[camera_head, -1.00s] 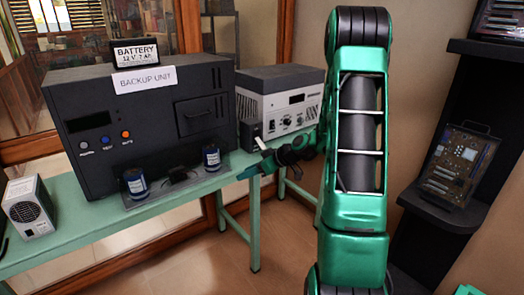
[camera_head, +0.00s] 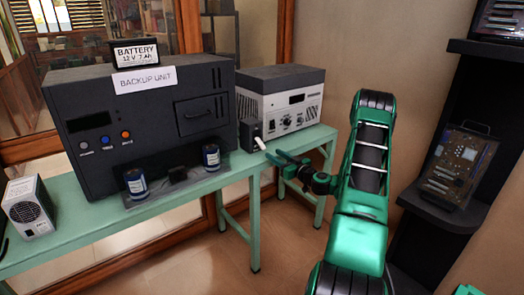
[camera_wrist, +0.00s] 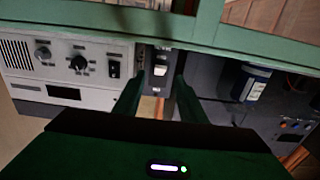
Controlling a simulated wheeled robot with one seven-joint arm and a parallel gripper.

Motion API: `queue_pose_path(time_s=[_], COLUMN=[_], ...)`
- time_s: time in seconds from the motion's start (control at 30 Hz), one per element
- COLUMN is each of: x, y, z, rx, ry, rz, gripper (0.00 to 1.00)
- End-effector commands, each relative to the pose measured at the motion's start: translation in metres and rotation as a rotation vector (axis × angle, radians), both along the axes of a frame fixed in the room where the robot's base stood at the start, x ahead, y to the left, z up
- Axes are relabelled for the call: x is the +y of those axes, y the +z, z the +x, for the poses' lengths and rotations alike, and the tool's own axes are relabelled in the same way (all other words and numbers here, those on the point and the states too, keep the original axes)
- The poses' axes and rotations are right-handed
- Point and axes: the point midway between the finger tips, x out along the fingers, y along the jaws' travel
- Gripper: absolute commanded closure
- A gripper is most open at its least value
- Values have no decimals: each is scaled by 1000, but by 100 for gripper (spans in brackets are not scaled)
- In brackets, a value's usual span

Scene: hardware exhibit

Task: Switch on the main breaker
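The breaker is a small dark grey box (camera_head: 248,134) at the table's edge, between the black backup unit and the grey-white unit. A white lever (camera_head: 259,143) shows on its lower right. In the wrist view the breaker (camera_wrist: 160,55) is in the middle, with its white toggle (camera_wrist: 160,69) facing me. My gripper (camera_head: 274,157) is open and empty, just in front and to the right of the breaker. In the wrist view its two fingers (camera_wrist: 156,92) stand apart, one on each side of the breaker's line. I cannot tell whether they touch it.
The black backup unit (camera_head: 150,110) stands left on the green table (camera_head: 75,232), with blue capacitors (camera_head: 212,156) in front. A small white fan box (camera_head: 31,205) is at left. A black shelf (camera_head: 440,190) stands at right.

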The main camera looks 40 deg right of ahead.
Motion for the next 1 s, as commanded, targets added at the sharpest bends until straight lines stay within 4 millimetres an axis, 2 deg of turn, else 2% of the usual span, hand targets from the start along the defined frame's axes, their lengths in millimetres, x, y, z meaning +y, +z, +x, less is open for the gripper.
queue_pose_path(time_s=[0.3,0.5,0.67,0.93,1.0], x=[2,1,1,1,1], y=[1,0,0,0,0], z=[57,80,87,88,88], rx=[-1,0,0,0,0], ry=[4,2,2,2,2], rz=[-2,-1,-1,0,0], gripper=[62,62,62,62,79])
